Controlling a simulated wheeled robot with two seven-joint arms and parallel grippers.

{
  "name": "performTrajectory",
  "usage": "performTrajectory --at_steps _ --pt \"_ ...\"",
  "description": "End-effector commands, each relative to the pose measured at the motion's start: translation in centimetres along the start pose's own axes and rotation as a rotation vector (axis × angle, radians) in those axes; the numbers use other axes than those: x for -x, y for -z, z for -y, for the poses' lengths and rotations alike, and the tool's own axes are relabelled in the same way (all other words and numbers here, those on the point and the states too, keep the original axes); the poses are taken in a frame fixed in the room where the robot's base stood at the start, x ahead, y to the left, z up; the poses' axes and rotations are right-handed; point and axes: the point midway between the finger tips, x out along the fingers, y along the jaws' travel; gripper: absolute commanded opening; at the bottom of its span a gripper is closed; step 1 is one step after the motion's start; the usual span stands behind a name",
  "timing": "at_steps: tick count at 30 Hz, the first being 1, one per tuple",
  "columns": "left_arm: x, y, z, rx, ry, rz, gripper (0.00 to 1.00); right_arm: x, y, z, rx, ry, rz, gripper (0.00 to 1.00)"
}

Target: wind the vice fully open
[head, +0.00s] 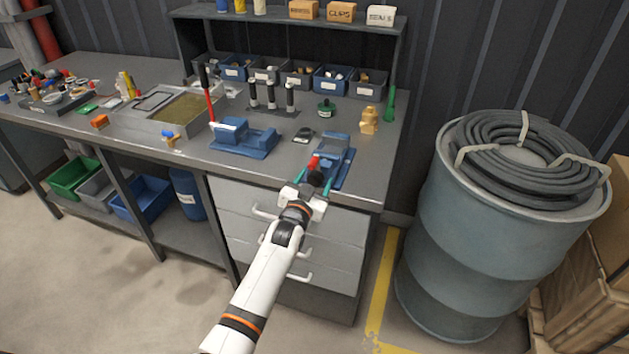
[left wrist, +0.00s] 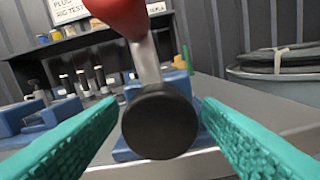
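The blue vice (head: 336,152) stands at the front right of the workbench. Its crank faces the front edge, with a red knob (head: 314,161) up and to the left of a dark hub. In the left wrist view the round black hub (left wrist: 160,122) sits between the fingers, and a metal arm rises from it to the red knob (left wrist: 118,12). My left gripper (head: 313,177) is open in front of the vice. Its teal fingers lie on both sides of the hub, with gaps showing. Much of the vice is hidden behind the hub in the wrist view. My right gripper is not in view.
A second blue fixture (head: 244,138) with a red-handled tool stands to the left. A small dark gauge-like item (head: 304,135) and a wooden piece (head: 369,121) are near the vice. A barrel (head: 500,240) with a coiled hose stands right of the bench (head: 386,172).

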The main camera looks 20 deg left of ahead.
Motion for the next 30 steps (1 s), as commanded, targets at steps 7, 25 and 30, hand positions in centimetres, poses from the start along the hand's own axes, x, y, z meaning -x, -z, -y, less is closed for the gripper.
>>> performTrajectory --at_steps 7,25,30 --pt "0.1 0.0 0.0 0.001 0.000 0.000 0.59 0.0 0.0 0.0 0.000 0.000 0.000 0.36" --pt "9.9 0.2 0.0 0.000 0.001 -0.001 0.59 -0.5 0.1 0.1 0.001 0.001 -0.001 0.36" --pt "11.6 0.1 0.0 0.000 0.000 0.000 0.59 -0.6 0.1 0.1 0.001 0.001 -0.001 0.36"
